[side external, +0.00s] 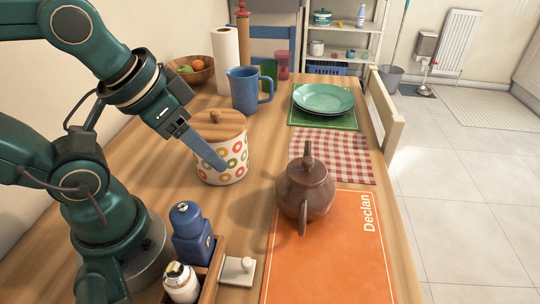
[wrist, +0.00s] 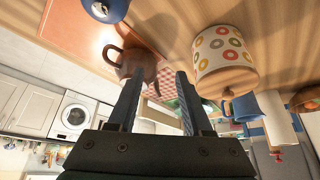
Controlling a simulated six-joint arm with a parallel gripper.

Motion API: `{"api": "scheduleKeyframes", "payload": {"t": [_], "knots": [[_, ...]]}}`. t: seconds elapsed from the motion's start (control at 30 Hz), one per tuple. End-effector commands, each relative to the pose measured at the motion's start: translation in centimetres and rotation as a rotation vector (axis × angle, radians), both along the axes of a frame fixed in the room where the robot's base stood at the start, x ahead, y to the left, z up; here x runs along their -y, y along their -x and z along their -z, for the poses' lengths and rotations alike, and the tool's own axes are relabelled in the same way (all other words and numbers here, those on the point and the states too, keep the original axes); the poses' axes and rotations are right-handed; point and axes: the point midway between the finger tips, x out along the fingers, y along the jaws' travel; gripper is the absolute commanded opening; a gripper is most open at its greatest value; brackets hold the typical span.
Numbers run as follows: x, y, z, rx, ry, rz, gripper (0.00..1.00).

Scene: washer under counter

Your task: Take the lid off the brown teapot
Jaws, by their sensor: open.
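The brown teapot (side external: 318,200) stands upright on the table at the edge of the orange mat, with its lid (side external: 300,171) on top. It also shows in the wrist view (wrist: 138,64), tilted by the camera's angle, with a loop handle at its left; its lid is hard to make out there. My gripper (side external: 222,166) is open and empty, left of the teapot and apart from it. In the side external view its blue finger crosses in front of the patterned canister. In the wrist view the fingertips (wrist: 158,74) spread on either side of the teapot's right edge.
The patterned canister (side external: 233,165) with a wooden lid stands close to my gripper. A blue jug (side external: 243,91), green plates (side external: 323,98) and a checked cloth (side external: 335,152) lie beyond. The orange mat (side external: 330,255) is mostly clear.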

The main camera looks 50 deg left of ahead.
Motion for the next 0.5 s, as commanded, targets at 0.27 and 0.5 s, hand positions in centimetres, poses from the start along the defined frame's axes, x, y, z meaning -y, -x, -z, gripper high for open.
{"api": "scheduleKeyframes", "payload": {"t": [0.27,0.5], "knots": [[0.0,0.0,0.0,0.0,0.0,0.0,0.63],[0.0,0.21,-0.75,-0.013,0.01,-0.019,0.63]]}}
